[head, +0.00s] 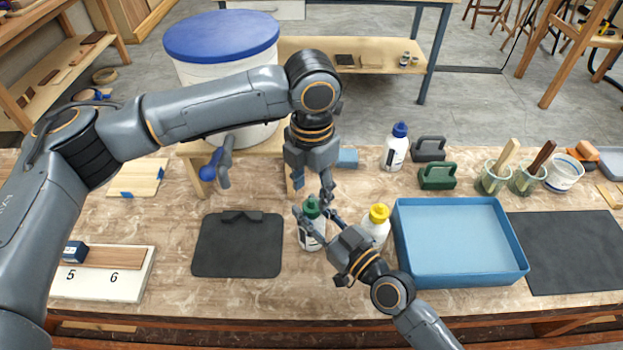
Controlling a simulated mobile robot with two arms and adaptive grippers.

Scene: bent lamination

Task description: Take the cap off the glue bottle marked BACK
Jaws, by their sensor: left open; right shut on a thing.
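A white glue bottle with a green cap (311,232) stands upright on the table in front of me. My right gripper (317,213) is shut on this bottle, with its fingers on either side near the top. My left gripper (326,198) is open and points down, just above and slightly right of the green cap. A bottle with a yellow cap (379,215) stands right of the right gripper, partly hidden by it. A bottle with a blue cap (396,150) stands farther back. The marking BACK cannot be read on any bottle.
A blue tray (514,262) lies right of the bottles, and a black clipboard-like pad (238,250) lies left. Green (437,176) and dark grey (430,149) handled blocks stand behind the tray. Brush jars (493,182) stand farther right. A numbered board (100,287) is at left.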

